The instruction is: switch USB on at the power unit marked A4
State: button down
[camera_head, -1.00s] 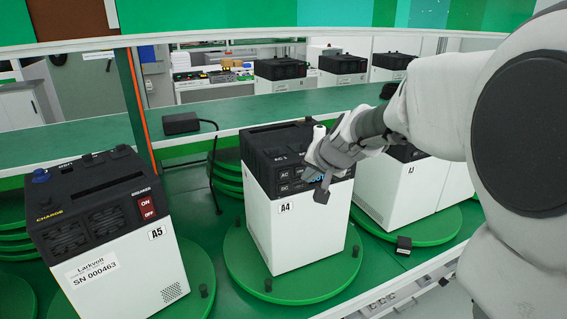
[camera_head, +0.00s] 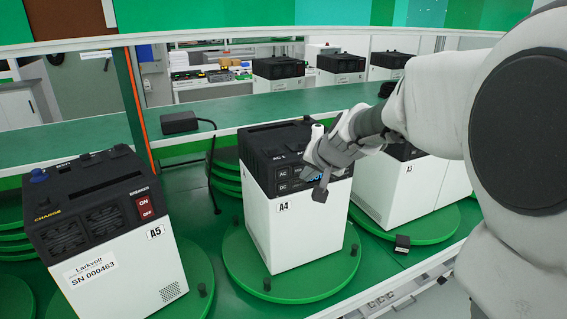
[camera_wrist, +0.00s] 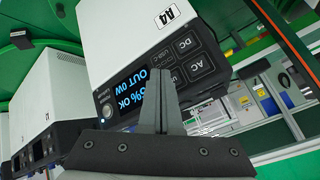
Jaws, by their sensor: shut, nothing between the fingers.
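The power unit marked A4 (camera_head: 300,238) is a white box with a black top, standing on a round green turntable (camera_head: 303,292). In the wrist view it appears upside down, with its A4 label (camera_wrist: 167,16). Its front panel has a lit blue display (camera_wrist: 146,87) reading "OUT 0W" and "OK", a DC button (camera_wrist: 184,44) and an AC button (camera_wrist: 194,66). My gripper (camera_head: 320,194) is shut and empty in front of this panel; it also shows in the wrist view (camera_wrist: 160,75). Contact cannot be told.
Unit A5 (camera_head: 128,262) stands at the left, with a red breaker switch (camera_head: 146,207). Another white unit (camera_head: 390,196) stands on a turntable to the right, partly behind my arm. A black adapter (camera_head: 180,123) lies on the green shelf behind.

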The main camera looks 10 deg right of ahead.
jog(key=shift+w, duration=0.1)
dwell(0.7)
jog(key=shift+w+a, duration=0.15)
jog(key=shift+w, duration=0.15)
jog(key=shift+w+a, duration=0.1)
jog(key=shift+w, duration=0.25)
dwell(0.6)
jog(key=shift+s, duration=0.1)
jog(key=shift+s+d+b, duration=0.25)
jog(key=shift+s+b, duration=0.15)
jog(key=shift+s, duration=0.25)
jog(key=s, duration=0.1)
jog(key=s+d+b, duration=0.1)
jog(key=s, duration=0.1)
jog(key=s+b, duration=0.1)
jog(key=shift+s+d, duration=0.25)
jog(key=shift+s, duration=0.1)
